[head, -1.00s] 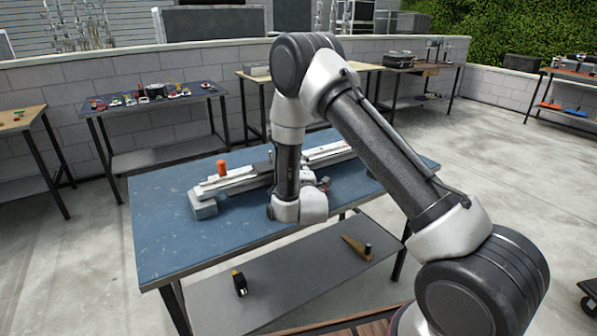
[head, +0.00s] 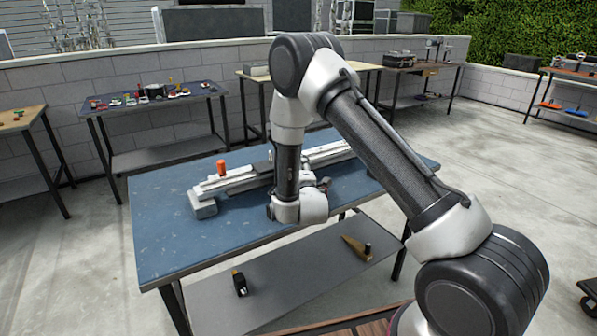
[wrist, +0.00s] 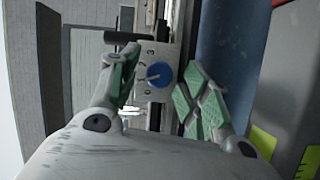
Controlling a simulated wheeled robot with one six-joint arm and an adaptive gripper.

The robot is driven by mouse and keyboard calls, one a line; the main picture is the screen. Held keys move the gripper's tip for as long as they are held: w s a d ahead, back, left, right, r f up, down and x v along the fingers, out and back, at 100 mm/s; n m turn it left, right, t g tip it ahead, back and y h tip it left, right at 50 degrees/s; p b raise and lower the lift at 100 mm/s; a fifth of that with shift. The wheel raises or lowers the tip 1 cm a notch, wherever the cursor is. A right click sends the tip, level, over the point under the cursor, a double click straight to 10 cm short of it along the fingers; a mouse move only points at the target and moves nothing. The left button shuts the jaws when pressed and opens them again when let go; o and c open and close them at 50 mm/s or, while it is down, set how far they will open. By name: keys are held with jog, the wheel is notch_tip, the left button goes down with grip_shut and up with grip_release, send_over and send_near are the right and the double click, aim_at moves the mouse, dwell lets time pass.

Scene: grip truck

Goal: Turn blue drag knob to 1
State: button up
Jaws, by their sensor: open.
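The blue drag knob (wrist: 159,75) is a round dial with a white pointer line, set on a pale plate (wrist: 150,55) with numbers around it. In the wrist view the knob sits between the two green-padded fingers of my gripper (wrist: 164,88), which is open. The fingers stand apart from the knob on both sides. The plate's digits are small, and I cannot tell for sure which one the pointer marks. In the head view my arm hides the knob and the gripper fingers.
The long grey rail device (head: 235,182) lies on the blue workbench (head: 160,245), with an orange cylinder (head: 221,168) upright near its left end. The bench front is clear. A lower shelf (head: 300,275) holds a small black item (head: 240,283) and a wedge (head: 356,247).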

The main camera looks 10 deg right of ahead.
jog(key=s, duration=0.7)
jog(key=shift+s+a+r, duration=0.25)
jog(key=shift+s, duration=0.1)
notch_tip(320, 180, up, 10)
jog(key=d+m+g+y, duration=0.2)
jog(key=d+m+g, duration=0.15)
jog(key=m, duration=0.25)
jog(key=s+d+r+m+g, duration=0.2)
jog(key=s+r+m+g, duration=0.15)
jog(key=s+r, duration=0.3)
jog(key=s+d+r+m+g, duration=0.2)
jog(key=s+d, duration=0.1)
jog(key=s, duration=0.6)
jog(key=s+d+r+m+g, duration=0.2)
jog(key=s+d+r, duration=0.1)
jog(key=s, duration=0.7)
jog(key=s+d+r+m+g, duration=0.2)
jog(key=s+d, duration=0.2)
jog(key=s, duration=0.6)
jog(key=shift+s+d+r+h, duration=0.25)
jog(key=shift+r+h, duration=0.05)
jog(key=shift+h, duration=0.1)
